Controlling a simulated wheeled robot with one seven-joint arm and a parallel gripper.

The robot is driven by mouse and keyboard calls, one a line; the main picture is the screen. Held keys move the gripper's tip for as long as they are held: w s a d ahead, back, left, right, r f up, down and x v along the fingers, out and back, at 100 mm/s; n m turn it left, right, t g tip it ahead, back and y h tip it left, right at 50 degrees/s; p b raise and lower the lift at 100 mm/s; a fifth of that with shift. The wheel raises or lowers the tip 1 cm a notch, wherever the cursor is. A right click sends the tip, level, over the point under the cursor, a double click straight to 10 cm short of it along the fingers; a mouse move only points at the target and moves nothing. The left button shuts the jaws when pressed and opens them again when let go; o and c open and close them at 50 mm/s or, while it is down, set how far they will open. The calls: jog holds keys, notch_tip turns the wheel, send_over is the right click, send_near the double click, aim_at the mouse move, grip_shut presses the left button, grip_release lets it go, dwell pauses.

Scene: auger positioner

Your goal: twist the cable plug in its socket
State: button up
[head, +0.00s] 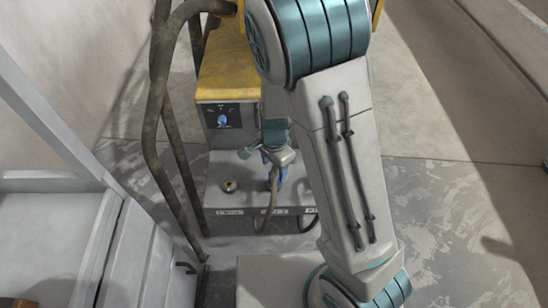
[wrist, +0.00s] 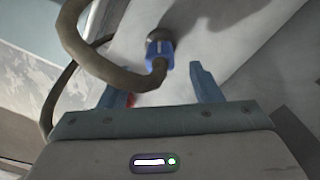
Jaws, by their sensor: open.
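The cable plug (wrist: 160,50) is blue, with a thick brown cable bending away from it. It sits in a round dark socket (wrist: 158,33) on a pale panel in the wrist view. In the head view the blue plug (head: 281,174) shows partly, with my gripper (head: 268,157) close to it and my arm covering much of the area. In the wrist view my gripper (wrist: 162,85) is open, its two blue fingers apart. The plug is ahead of the fingers, roughly between them in the picture. The cable loops across in front of the left finger. I cannot tell whether it touches.
A yellow-topped machine (head: 226,75) with a blue knob (head: 222,120) stands behind the panel. An empty-looking round socket (head: 229,186) is left of the plug. A brown metal frame (head: 158,110) rises at left. Grey floor (head: 440,200) lies open at right.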

jog(key=shift+f+b, duration=0.6)
jog(key=shift+f, duration=1.55)
jog(key=c, duration=1.1)
jog(key=shift+r+m+p, duration=0.15)
jog(key=shift+m+p, duration=0.6)
jog(key=shift+m, duration=0.05)
jog(key=shift+c, duration=0.2)
jog(key=shift+m+p, duration=0.8)
jog(key=shift+m, duration=0.6)
jog(key=o, duration=1.1)
jog(key=shift+o, duration=0.2)
notch_tip(320, 180, up, 14)
jog(key=p, duration=0.5)
jog(key=shift+f+p, duration=0.2)
jog(key=shift+p, duration=0.1)
